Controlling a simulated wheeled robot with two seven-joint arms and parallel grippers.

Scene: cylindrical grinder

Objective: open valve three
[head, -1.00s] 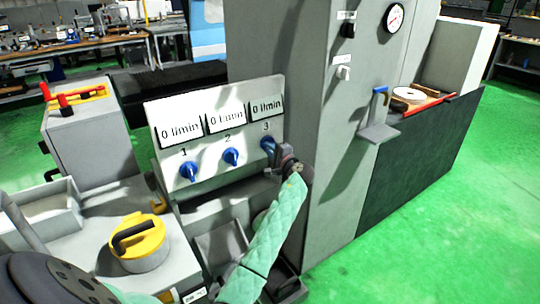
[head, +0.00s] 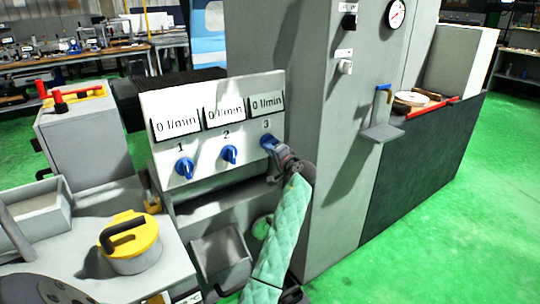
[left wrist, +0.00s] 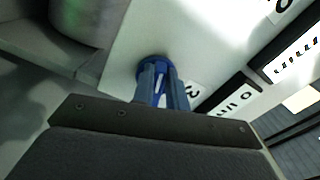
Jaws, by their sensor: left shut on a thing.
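Valve three (head: 268,142) is a blue knob under the label 3 on a light grey panel (head: 215,165). Its display (head: 267,104) reads 0 l/min. My left gripper (head: 275,148) is at this knob, with its arm in a green quilted sleeve. In the left wrist view the gripper's fingers (left wrist: 161,90) are shut on the blue knob (left wrist: 154,68), and they hide part of it. The knobs of valve one (head: 185,168) and valve two (head: 229,154) stand to the left, and their displays also read 0 l/min. My right gripper is not in view.
A tall grey cabinet (head: 325,120) with a gauge (head: 396,15) stands right of the panel. A grey open bin (head: 222,258) is below the panel. Green floor is clear at right.

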